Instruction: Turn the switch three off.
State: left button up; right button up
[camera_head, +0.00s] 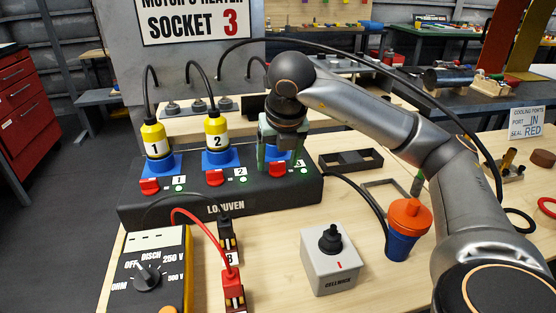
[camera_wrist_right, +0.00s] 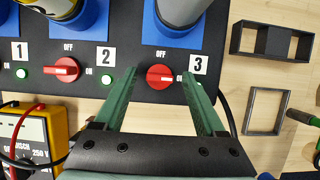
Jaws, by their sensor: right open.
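Switch three is a red rotary knob (camera_wrist_right: 160,77) beside the label 3 (camera_wrist_right: 198,65) on the black socket box. It lies sideways, with OFF marked above it and ON to its right. In the head view the knob (camera_head: 278,169) sits below the third socket, and a green lamp (camera_head: 304,171) is lit to its right. My right gripper (camera_wrist_right: 160,80) is open, its two green fingers reaching down on either side of the knob; contact cannot be told. In the head view this gripper (camera_head: 280,150) hides much of the third socket. My left gripper is not in view.
Yellow plugs 1 (camera_head: 155,140) and 2 (camera_head: 216,132) stand in blue sockets to the left, with red switches below. A multimeter (camera_head: 148,275), a grey selector box (camera_head: 333,262) and an orange-blue container (camera_head: 406,228) stand in front. Black trays (camera_head: 350,160) lie right of the box.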

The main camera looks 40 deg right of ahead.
grip_shut()
dwell(0.6)
